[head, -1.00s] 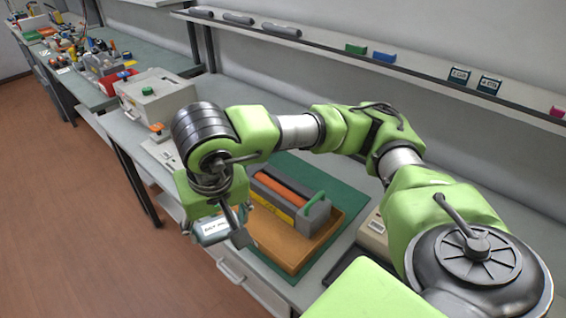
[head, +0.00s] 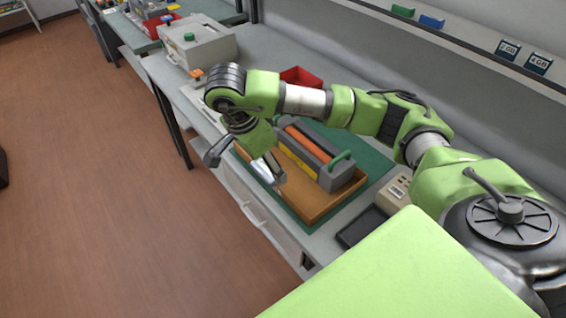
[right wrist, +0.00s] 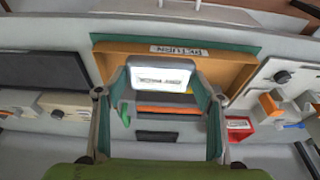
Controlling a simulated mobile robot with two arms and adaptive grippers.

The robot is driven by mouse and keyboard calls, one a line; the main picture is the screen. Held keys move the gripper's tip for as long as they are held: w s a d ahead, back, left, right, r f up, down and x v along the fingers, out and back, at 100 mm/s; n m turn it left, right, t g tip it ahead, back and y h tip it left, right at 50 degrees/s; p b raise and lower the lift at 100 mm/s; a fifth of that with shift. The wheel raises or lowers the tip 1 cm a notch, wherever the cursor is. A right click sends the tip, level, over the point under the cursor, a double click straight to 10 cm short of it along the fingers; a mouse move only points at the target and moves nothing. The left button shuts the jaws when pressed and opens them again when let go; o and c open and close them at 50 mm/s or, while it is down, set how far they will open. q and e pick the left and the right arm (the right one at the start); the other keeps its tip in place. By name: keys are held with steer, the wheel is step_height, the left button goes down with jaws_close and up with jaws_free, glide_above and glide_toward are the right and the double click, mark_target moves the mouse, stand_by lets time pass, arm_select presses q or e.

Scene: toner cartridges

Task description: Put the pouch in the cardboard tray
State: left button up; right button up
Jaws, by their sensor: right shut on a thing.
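The cardboard tray (head: 318,208) is an orange-brown shallow box on a green mat; it also shows in the right wrist view (right wrist: 238,68) with a label on one wall. A grey toner cartridge with an orange roller and green handle (head: 341,160) lies in it. My right gripper (head: 262,160) is shut on the pouch (head: 267,170), a silvery packet with a white label. The pouch also shows between the fingers in the right wrist view (right wrist: 162,78), held over the tray and partly covering the cartridge. Its exact height is unclear. My left gripper is not in view.
A red bin (head: 301,77) stands behind my arm. A beige device (head: 393,193) and a dark flat tray (head: 361,227) sit right of the mat. A grey box with a green knob (head: 197,48) stands farther left. A shelf runs along the wall.

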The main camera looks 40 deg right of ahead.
steer(key=w+d+f, duration=0.1)
steer(key=d+f, duration=0.1)
steer(key=w+d+f, duration=0.1)
steer(key=f, duration=0.1)
steer(key=w+d+f, duration=0.1)
steer(key=d, duration=0.1)
steer(key=shift+w+d+f, duration=0.35)
steer(key=shift+f, duration=0.05)
steer(key=shift+w+d+f, duration=0.25)
steer(key=shift+d+f, duration=0.15)
steer(key=shift+f, duration=0.1)
steer(key=p+x, duration=0.1)
steer(key=x, duration=0.2)
steer(key=shift+a+f+p, duration=0.1)
steer(key=shift+a+p, duration=0.2)
steer(key=shift+p, duration=0.05)
steer(key=shift+f, duration=0.2)
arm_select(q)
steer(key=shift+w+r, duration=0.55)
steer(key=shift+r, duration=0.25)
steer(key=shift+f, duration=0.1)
arm_select(e)
steer(key=shift+f+b, duration=0.25)
steer(key=shift+b, duration=0.05)
steer(key=o, duration=1.1)
steer(key=shift+r, duration=0.1)
steer(key=shift+c, duration=0.2)
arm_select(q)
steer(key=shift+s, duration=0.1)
